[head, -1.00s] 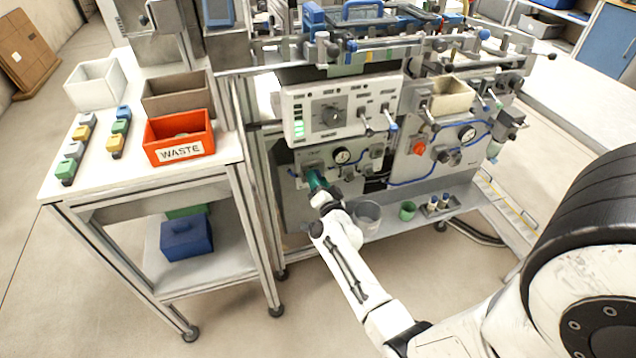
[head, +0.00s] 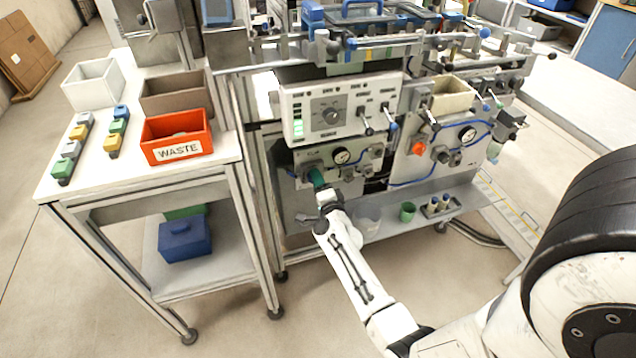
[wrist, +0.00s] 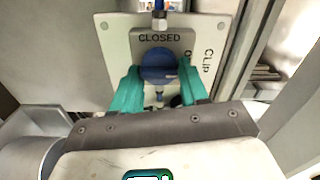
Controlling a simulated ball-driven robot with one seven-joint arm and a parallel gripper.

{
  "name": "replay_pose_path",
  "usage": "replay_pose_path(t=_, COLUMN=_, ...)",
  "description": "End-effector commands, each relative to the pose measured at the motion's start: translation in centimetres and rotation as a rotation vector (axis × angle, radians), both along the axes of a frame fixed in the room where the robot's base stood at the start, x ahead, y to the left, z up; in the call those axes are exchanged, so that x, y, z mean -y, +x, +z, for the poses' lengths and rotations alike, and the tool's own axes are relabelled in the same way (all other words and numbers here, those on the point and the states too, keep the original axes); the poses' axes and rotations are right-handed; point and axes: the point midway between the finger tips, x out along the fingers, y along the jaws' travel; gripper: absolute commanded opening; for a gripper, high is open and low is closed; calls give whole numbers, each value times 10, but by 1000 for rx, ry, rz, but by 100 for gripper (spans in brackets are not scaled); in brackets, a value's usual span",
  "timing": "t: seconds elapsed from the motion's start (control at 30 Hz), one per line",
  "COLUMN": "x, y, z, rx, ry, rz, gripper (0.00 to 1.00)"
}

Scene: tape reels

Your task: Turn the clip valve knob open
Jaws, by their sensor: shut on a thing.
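The clip valve knob (wrist: 158,66) is blue and round in the wrist view. It sits on a pale plate (wrist: 185,40) marked CLOSED above it and CLIP at its right. My gripper (wrist: 158,82) has green fingers on both sides of the knob and is shut on it. In the head view my gripper (head: 317,179) reaches the lower left of the machine's front panel, and its fingers hide the knob there.
The control box (head: 338,108) with a dial is above my gripper. A gauge (head: 342,156) is just right of it. The cart with the orange waste bin (head: 176,138) is at left.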

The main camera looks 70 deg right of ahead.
Motion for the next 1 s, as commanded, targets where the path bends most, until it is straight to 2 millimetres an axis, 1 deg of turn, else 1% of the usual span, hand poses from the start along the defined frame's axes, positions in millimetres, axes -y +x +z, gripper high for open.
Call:
replay_pose_path(t=0.37, x=-1, y=-1, z=-2, rx=1, ry=5, rz=1, gripper=14)
replay_pose_path(t=0.4, x=-1, y=-1, z=-2, rx=1, ry=5, rz=1, gripper=45)
replay_pose_path(t=0.6, x=0, y=0, z=-1, rx=2, ry=4, rz=1, gripper=64)
replay_pose_path(t=0.67, x=0, y=0, z=-1, rx=2, ry=4, rz=1, gripper=69)
replay_pose_path(t=0.87, x=0, y=0, z=0, rx=2, ry=3, rz=0, gripper=69)
replay_pose_path(t=1.0, x=-5, y=-4, z=0, rx=2, ry=3, rz=1, gripper=69)
